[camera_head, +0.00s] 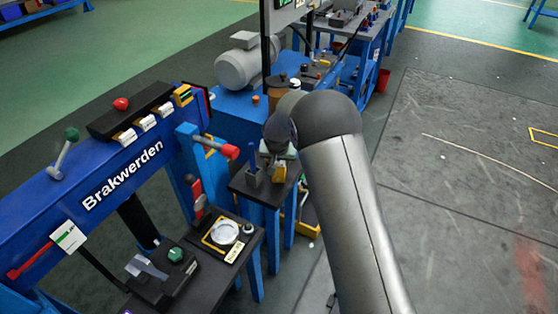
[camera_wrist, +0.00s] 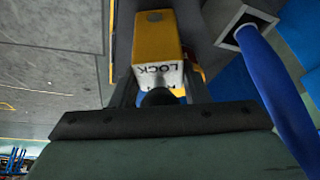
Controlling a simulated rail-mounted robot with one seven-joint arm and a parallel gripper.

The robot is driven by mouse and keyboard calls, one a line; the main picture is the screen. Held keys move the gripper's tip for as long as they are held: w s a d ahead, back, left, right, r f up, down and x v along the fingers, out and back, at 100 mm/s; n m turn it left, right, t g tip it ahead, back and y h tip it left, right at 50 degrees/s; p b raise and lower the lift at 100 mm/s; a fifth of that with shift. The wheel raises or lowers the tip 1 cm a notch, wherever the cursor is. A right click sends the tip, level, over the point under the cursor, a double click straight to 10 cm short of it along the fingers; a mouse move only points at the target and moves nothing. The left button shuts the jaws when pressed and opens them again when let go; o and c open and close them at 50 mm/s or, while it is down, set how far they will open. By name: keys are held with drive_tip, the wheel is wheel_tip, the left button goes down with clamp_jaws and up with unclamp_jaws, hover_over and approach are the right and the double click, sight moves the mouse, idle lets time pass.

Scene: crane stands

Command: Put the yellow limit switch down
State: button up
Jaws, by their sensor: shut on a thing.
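A yellow block with a white, dark-lettered end reading LOCK, which I take to be the yellow limit switch (camera_wrist: 157,38), sits between the fingers of my gripper (camera_wrist: 158,86) in the wrist view. My gripper is shut on it. In the head view the yellow switch (camera_head: 280,173) shows just below my gripper (camera_head: 279,153), over a small dark-topped stand (camera_head: 262,193). My arm hides part of this area. I cannot tell whether the switch touches the stand top.
A square grey socket with a blue post (camera_wrist: 246,24) stands close to the right of the switch. A lower dark table (camera_head: 213,268) holds a round gauge. Open floor (camera_head: 470,190) lies to the right.

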drive_tip(key=o, duration=1.3)
drive_tip(key=shift+o, duration=0.2)
drive_tip(key=shift+r, duration=0.3)
drive_tip(key=v, duration=1.1)
drive_tip(key=s+d+r, duration=0.4)
drive_tip(key=s+d, duration=0.1)
drive_tip(key=d, duration=0.1)
drive_tip(key=s+d+g, duration=0.1)
drive_tip(key=s+d, duration=0.3)
drive_tip(key=s, duration=0.6)
drive_tip(key=s+d+g, duration=0.2)
drive_tip(key=s+d, duration=0.3)
drive_tip(key=s, duration=0.6)
drive_tip(key=s+d+g, duration=0.1)
drive_tip(key=s+d, duration=0.4)
drive_tip(key=s, duration=0.6)
drive_tip(key=shift+r+n+g, duration=0.3)
drive_tip(key=shift+r+g, duration=0.1)
drive_tip(key=shift+r, duration=0.1)
